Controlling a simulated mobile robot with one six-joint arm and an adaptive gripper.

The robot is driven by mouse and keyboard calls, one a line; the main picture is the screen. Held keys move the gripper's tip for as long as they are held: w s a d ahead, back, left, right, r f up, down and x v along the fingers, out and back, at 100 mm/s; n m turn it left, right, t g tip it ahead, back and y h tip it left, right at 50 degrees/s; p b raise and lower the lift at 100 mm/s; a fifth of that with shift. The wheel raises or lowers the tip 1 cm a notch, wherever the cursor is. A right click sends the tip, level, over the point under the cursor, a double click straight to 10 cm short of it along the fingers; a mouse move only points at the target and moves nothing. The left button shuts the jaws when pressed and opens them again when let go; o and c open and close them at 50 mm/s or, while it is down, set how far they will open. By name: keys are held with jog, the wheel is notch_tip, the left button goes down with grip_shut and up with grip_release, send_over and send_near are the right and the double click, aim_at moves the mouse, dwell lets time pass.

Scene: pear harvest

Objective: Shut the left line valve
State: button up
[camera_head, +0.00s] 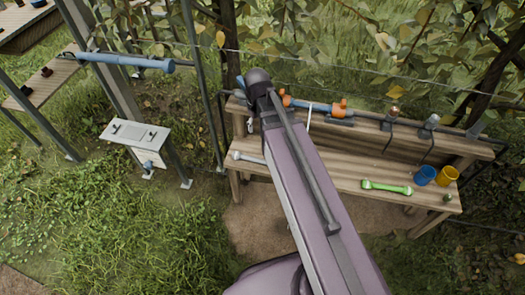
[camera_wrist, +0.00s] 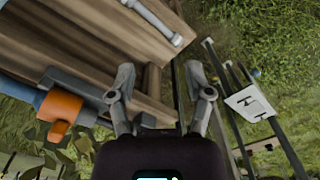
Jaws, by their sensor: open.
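A grey line with a blue body (camera_head: 313,107) and orange fittings (camera_head: 341,107) runs along the bench's raised back rail. I cannot tell for sure which part is the left line valve. An orange fitting (camera_wrist: 60,107) on the line shows large at the left of the wrist view, beside my left finger and apart from it. My gripper (camera_wrist: 161,88) is open and empty, its fingers spread over the bench's end. In the head view my arm covers the line's left part, and my fingers cannot be made out.
The wooden bench (camera_head: 325,175) holds a grey wrench-like tool (camera_head: 248,157), a green tool (camera_head: 387,188), a blue cup (camera_head: 424,175) and a yellow cup (camera_head: 447,176). A grey panel (camera_head: 135,134) and metal posts stand left. Leafy branches and wires hang behind.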

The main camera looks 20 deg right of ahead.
jog(key=s+f+m+b, duration=0.2)
jog(key=s+f+b, duration=0.2)
jog(key=s+f, duration=0.1)
jog(key=shift+s+m, duration=0.4)
jog(key=shift+s, duration=0.05)
jog(key=shift+a, duration=0.1)
notch_tip(320, 180, up, 22)
jog(key=n+p, duration=0.3)
jog(key=p, duration=1.9)
send_over(243, 81)
jog(key=shift+r, duration=0.15)
jog(key=shift+s, duration=0.1)
notch_tip(243, 81, down, 14)
jog(key=b, duration=1.4)
